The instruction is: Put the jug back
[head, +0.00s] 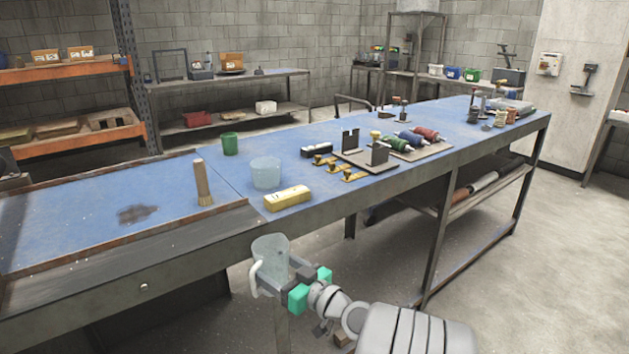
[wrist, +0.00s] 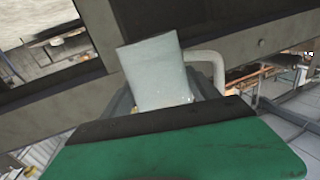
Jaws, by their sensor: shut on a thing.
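The jug (head: 270,262) is clear and pale, with a white handle on its left side in the head view. It is held in the air in front of the blue-topped bench (head: 150,265), lower than the bench top and roughly upright. My gripper (head: 292,277), with green finger parts, is shut on the jug from the right. In the wrist view the jug (wrist: 157,75) shows beyond the green and black finger, with its handle to the right. The lower part of the jug is partly hidden there. Where the jug belongs cannot be told.
On the bench stand a clear tub (head: 266,173), a yellow block (head: 288,198), a green cup (head: 230,144) and an upright brush (head: 203,184). A fixture with dark plates (head: 352,140) and coloured rolls (head: 410,138) lie farther right. The bench's front edge is close to the jug.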

